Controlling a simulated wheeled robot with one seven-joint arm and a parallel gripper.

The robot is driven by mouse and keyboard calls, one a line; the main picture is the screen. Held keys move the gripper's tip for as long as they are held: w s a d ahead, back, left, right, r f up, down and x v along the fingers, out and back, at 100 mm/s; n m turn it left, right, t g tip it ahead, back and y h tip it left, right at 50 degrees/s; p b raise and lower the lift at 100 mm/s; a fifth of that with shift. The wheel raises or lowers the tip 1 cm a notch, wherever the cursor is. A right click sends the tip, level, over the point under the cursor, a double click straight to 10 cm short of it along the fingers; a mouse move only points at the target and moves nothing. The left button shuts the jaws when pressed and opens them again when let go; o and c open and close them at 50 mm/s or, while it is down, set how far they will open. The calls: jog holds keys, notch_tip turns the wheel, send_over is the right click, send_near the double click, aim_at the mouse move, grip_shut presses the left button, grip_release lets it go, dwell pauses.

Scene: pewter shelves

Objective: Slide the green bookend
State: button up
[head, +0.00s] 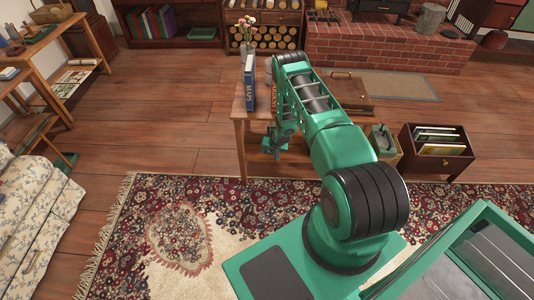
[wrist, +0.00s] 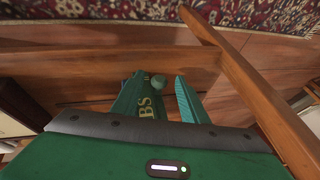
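Left of the gap is a dark green piece with gold letters ending "BS" (wrist: 147,107), probably a book. A small round green knob (wrist: 158,80) shows beside it, possibly part of the green bookend; I cannot tell for certain. No bookend is clearly visible in the head view, where my arm hides part of the table.
A blue "MAPS" book (head: 249,84) and a vase of flowers (head: 248,42) stand on the table. A wooden bar (wrist: 255,90) crosses the right of the wrist view. A brown case (head: 345,92) and a rack (head: 437,150) are to the right.

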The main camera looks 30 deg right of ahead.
grip_shut()
jog(key=w+a, duration=0.1)
jog(key=a, duration=0.1)
jog(key=w+a, duration=0.1)
jog(key=a, duration=0.1)
jog(key=w+a, duration=0.1)
jog(key=w, duration=0.1)
jog(key=shift+a, duration=0.4)
jog(key=shift+o, duration=0.2)
grip_release()
jog(key=shift+d, duration=0.1)
jog(key=shift+s, duration=0.1)
jog(key=v, duration=1)
jog(key=shift+r, duration=0.35)
jog(key=shift+s, duration=0.15)
